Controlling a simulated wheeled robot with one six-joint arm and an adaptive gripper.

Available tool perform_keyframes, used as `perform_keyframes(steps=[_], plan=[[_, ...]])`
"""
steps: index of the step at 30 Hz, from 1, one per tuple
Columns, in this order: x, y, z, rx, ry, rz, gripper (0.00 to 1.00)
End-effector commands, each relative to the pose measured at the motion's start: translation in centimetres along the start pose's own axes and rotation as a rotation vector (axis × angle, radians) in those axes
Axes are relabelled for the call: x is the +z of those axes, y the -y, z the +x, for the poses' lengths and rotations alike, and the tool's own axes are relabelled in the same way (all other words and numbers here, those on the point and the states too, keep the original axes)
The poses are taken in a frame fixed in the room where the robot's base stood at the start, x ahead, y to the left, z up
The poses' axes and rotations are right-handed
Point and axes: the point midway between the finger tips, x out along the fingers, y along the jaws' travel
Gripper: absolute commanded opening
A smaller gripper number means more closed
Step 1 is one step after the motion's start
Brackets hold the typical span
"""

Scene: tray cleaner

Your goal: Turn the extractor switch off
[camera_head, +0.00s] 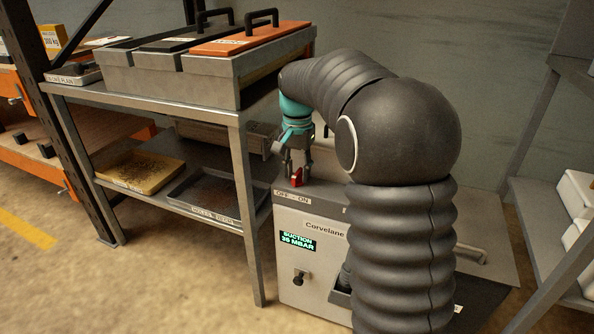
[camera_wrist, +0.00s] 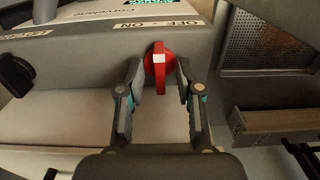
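The red extractor switch (camera_wrist: 160,80) is a round knob with a raised bar and a small white mark, on top of the grey Corvelane unit (camera_head: 320,224). In the wrist view its bar runs up and down the picture. The OFF and ON lettering (camera_wrist: 158,24) lies beside it, upside down there. The switch also shows in the head view (camera_head: 297,177). My gripper (camera_wrist: 160,72) is open, one finger on each side of the knob. Gaps show between the fingers and the bar; contact with the knob's rim cannot be told. The display (camera_head: 297,240) reads SUCTION 39 MBAR.
A metal table (camera_head: 160,100) with grey bins and black and orange handled lids stands left of the unit. Its lower shelf holds a yellow, crumb-covered tray (camera_head: 140,170) and a grey tray (camera_head: 212,192). Another rack (camera_head: 548,215) stands at the right. Floor at the left is clear.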

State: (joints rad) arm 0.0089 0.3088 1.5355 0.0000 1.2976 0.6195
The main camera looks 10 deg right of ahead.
Motion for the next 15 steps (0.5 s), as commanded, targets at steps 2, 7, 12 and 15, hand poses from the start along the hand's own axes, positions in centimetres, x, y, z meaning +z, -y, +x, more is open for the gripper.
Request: perform_keyframes(steps=[2,7,12,15], plan=[[0.0,0.0,-0.01,0.0,0.0,0.0,0.35],[-0.01,0.0,-0.03,0.0,0.0,0.0,0.1],[0.0,0.0,-0.04,0.0,0.0,0.0,0.0],[-0.01,0.0,-0.05,0.0,0.0,-0.001,0.0]])
